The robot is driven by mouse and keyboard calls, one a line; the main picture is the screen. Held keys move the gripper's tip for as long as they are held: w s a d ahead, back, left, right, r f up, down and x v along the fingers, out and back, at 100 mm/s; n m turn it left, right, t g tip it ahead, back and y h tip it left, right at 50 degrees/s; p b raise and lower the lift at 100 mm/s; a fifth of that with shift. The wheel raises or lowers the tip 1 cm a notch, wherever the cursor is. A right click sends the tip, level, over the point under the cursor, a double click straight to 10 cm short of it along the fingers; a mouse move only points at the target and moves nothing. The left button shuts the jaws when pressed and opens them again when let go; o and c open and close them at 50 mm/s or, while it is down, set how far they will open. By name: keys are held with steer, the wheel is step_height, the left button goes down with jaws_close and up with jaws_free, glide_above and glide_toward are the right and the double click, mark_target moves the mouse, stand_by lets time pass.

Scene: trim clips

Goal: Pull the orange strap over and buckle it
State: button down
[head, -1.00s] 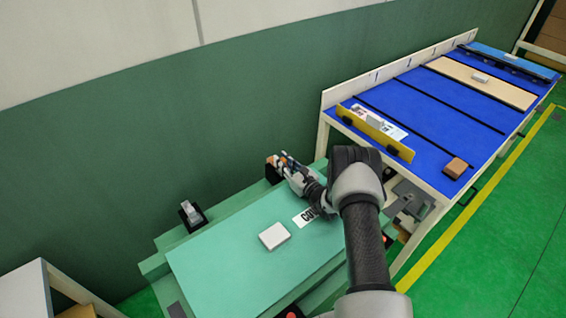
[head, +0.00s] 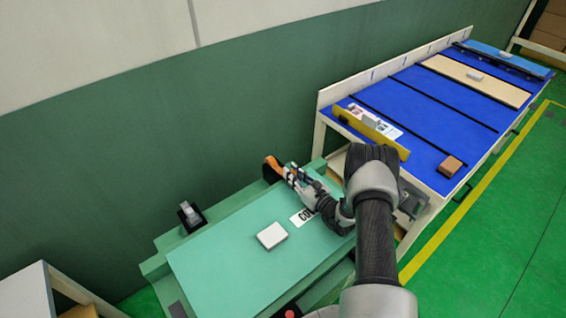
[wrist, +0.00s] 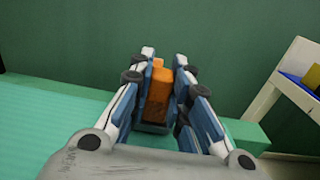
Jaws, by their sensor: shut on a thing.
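The orange strap (head: 274,164) shows at the far edge of the green case (head: 228,253), by a dark bracket on its far side. In the wrist view the orange strap (wrist: 159,90) lies between the two blue-and-white fingers. My gripper (head: 288,171) is shut on the strap near its end, just above the lid's far right part; it also shows in the wrist view (wrist: 159,84). A grey buckle (head: 190,212) on a dark base stands at the far left edge of the case, with nothing in it. The near side fittings are partly hidden by my arm.
A white block (head: 272,236) and a printed label lie on the green lid. A blue-topped bench (head: 450,120) with a yellow bar and a brown block stands to the right. A green wall rises close behind. A white shelf corner (head: 25,292) is at lower left.

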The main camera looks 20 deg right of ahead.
steer(key=p+v, duration=0.1)
steer(key=v, duration=3.4)
steer(key=shift+s+d, duration=0.1)
steer(key=shift+s, duration=0.3)
steer(key=c, duration=1.8)
jaws_free()
steer(key=shift+s+d+r, duration=0.1)
steer(key=shift+s, duration=0.1)
steer(key=o, duration=0.3)
steer(key=shift+w, duration=0.1)
steer(key=v, duration=1.2)
